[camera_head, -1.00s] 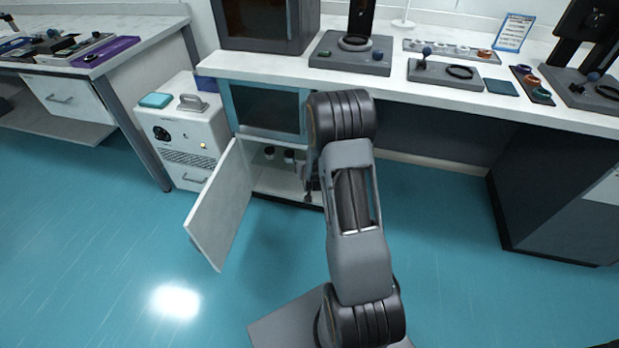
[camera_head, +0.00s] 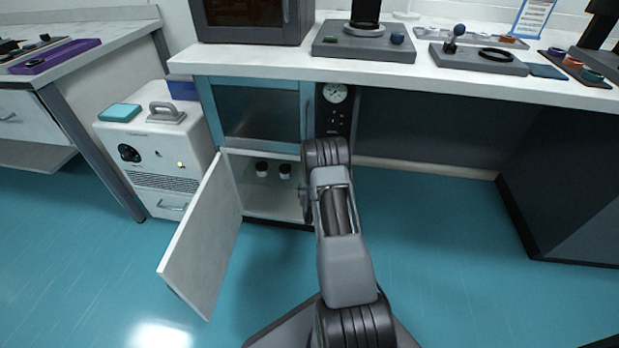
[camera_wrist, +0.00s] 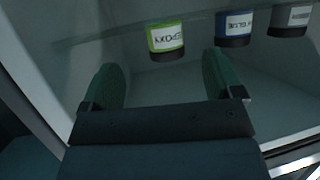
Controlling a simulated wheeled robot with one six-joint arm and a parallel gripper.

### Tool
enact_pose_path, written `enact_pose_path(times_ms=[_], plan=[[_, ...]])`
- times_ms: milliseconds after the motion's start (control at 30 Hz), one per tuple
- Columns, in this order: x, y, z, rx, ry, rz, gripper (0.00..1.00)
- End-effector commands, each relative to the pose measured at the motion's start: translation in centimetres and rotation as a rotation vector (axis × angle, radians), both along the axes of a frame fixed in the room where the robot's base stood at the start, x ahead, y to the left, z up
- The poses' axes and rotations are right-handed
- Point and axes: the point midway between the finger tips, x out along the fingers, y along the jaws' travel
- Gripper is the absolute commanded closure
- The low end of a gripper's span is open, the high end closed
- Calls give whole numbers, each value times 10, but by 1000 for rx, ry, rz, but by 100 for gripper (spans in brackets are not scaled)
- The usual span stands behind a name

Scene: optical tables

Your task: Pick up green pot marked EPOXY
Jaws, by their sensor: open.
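The green pot (camera_wrist: 166,38) with a white EPOXY label and black lid shows at the top of the wrist view. It appears inverted there, lid lowest in the picture. My gripper (camera_wrist: 160,66) is open and empty, its two green fingers apart. The pot lies beyond the fingertips, roughly in line with the gap between them. In the head view my arm hides most of the gripper. Two small dark-lidded pots (camera_head: 262,168) stand inside the open lower cabinet; I cannot tell there which is green.
A blue pot (camera_wrist: 233,27) and a grey pot (camera_wrist: 290,18) stand right of the green one in the wrist view. The cabinet door (camera_head: 203,240) hangs open on the left. A white machine (camera_head: 160,160) stands left of the cabinet. The blue floor (camera_head: 440,290) is clear on the right.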

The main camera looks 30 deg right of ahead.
Motion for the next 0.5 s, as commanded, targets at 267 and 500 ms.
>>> enact_pose_path(times_ms=[267,500], plan=[[28,-15,-1,-1,-1,4,14],[41,-24,-2,-1,-1,1,14]])
